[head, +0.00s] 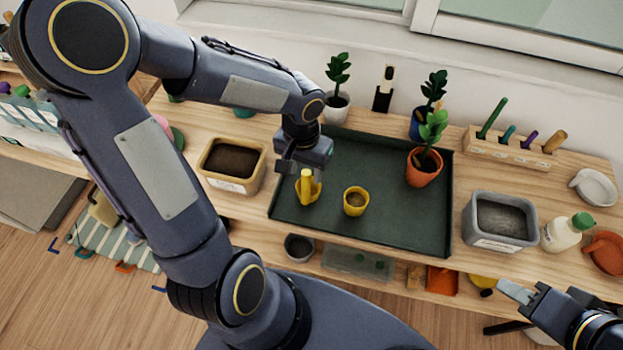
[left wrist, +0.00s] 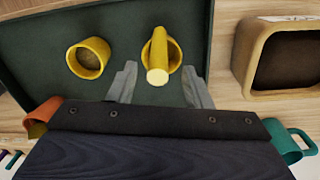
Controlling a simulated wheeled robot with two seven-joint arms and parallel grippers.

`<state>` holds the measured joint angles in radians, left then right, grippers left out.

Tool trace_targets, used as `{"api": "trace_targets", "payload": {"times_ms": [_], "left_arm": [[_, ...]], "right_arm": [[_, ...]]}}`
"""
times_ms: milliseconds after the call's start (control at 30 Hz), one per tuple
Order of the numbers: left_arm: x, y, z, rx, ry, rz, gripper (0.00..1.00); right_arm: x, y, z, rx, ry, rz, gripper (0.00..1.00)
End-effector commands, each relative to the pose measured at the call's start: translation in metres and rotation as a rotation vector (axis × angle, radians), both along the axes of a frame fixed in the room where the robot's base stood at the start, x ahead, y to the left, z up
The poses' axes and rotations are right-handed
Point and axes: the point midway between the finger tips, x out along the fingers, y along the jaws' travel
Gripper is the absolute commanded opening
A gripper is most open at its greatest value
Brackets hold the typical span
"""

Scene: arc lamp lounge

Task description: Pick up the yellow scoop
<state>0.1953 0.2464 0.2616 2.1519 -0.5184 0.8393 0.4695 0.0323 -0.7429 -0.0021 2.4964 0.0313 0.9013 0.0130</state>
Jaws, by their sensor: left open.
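The yellow scoop (head: 307,190) rests in the dark green tray (head: 375,232) near its left side, with its handle pointing up. In the left wrist view, the scoop (left wrist: 160,58) lies ahead of and between my fingertips, its handle end facing the camera. My left gripper (head: 289,168) is open and empty, just above and behind the scoop in the head view; its two fingers (left wrist: 160,84) are apart on either side of the handle's line, and I see no contact. My right gripper (head: 522,294) is at the lower right, away from the tray; its jaw opening is unclear.
A yellow cup (head: 355,202) stands right of the scoop. An orange potted plant (head: 423,170) stands at the tray's right. A wooden bin of soil (head: 233,165) is left of the tray, a grey bin (head: 500,220) right.

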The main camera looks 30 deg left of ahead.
Motion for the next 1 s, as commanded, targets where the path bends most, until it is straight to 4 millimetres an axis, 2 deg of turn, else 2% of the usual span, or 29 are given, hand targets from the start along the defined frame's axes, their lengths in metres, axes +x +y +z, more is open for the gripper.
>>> {"api": "trace_targets", "payload": {"times_ms": [400, 700, 1000], "left_arm": [[-0.004, -0.004, -0.056, -0.001, 0.004, -0.001, 0.45], [-0.003, -0.005, -0.061, -0.001, 0.001, 0.0, 0.45], [-0.003, -0.005, -0.06, -0.001, 0.0, 0.0, 0.07]], "right_arm": [[0.0, 0.0, 0.0, 0.0, 0.0, 0.0, 0.36], [0.0, 0.0, 0.0, 0.0, 0.0, 0.0, 0.36], [0.0, 0.0, 0.0, 0.0, 0.0, 0.0, 0.36]]}}
